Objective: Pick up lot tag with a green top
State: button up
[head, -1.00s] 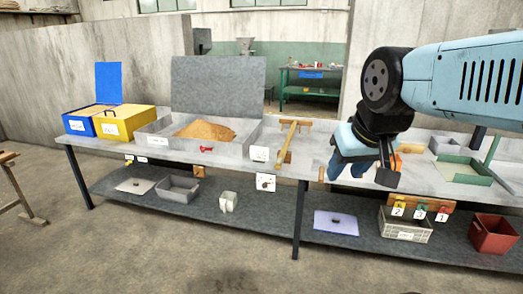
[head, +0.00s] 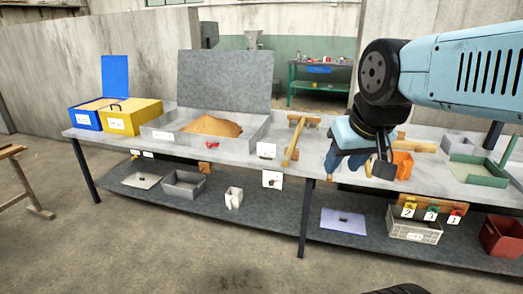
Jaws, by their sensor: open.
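The lot tag with a green top (head: 433,210) hangs on a wooden rack in the head view, at the lower right. It sits between a yellow-topped tag (head: 409,208) and a red-topped tag (head: 455,214); all three have white numbered labels. My gripper (head: 360,164) is open and appears empty, up and left of the tags in the picture and apart from them. Its fingers are partly hidden by the wrist and blend with the bench behind.
A grey crate (head: 414,232) stands below the tags on the lower shelf, beside a red bin (head: 502,237). A lilac sheet (head: 343,221) lies left of it. The bench top holds a grain tray (head: 159,136) and an orange object (head: 404,164). Floor in front is clear.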

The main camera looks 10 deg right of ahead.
aim_at(430, 215)
jog(key=u, duration=1.9)
jog(key=i, duration=0.1)
jog(key=z, duration=3.3)
jog(key=k, duration=0.8)
jog(key=z, duration=0.25)
jog(key=i, duration=0.8)
jog(key=u, duration=0.1)
